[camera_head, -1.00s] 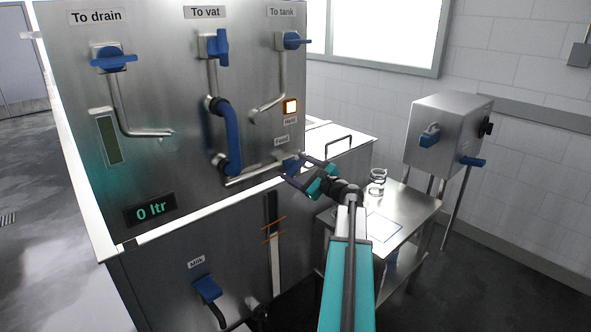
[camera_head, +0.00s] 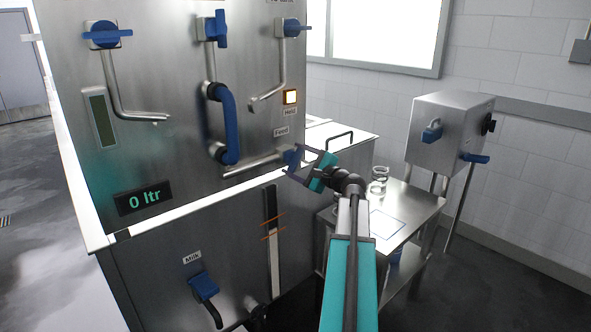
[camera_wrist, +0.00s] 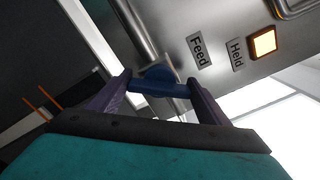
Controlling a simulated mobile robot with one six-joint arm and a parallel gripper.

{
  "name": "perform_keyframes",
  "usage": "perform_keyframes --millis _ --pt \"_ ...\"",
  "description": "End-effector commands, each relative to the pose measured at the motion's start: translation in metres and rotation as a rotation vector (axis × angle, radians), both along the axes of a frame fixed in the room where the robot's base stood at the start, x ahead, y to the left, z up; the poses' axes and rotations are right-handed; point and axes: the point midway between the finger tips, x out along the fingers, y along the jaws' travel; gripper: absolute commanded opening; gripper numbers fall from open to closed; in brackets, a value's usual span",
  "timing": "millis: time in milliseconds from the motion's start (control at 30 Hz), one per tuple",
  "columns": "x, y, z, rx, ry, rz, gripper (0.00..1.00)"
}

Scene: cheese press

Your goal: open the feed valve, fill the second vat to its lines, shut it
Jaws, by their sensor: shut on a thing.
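The blue feed valve handle (camera_head: 292,158) sits at the right end of the lower pipe, below the "Feed" label (camera_head: 281,132). My gripper (camera_head: 303,161) is shut on this handle. In the wrist view the handle (camera_wrist: 158,87) lies between the two purple fingers (camera_wrist: 155,92), roughly crosswise to the steel pipe (camera_wrist: 135,30). The upright level strip (camera_head: 272,245) on the cabinet front has two orange lines (camera_head: 273,226). Flow inside the pipe is not visible.
The "Held" lamp (camera_head: 290,97) glows orange. Other blue valve handles are on the panel, and a blue milk tap handle (camera_head: 203,287) is below. A steel side table (camera_head: 415,208) with a glass jar (camera_head: 379,180) stands right of my arm, close to it.

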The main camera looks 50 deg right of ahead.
Motion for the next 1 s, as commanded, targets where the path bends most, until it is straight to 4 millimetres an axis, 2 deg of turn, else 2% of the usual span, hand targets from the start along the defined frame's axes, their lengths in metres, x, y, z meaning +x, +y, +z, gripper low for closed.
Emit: perform_keyframes --millis 33,600,1000 --pt "0.0000 0.0001 -0.0058 -0.033 0.002 0.000 0.48" --pt "0.0003 0.0006 -0.0074 -0.420 0.031 -0.001 0.48" --pt "0.0003 0.0012 -0.0055 -0.611 0.045 0.000 0.48"
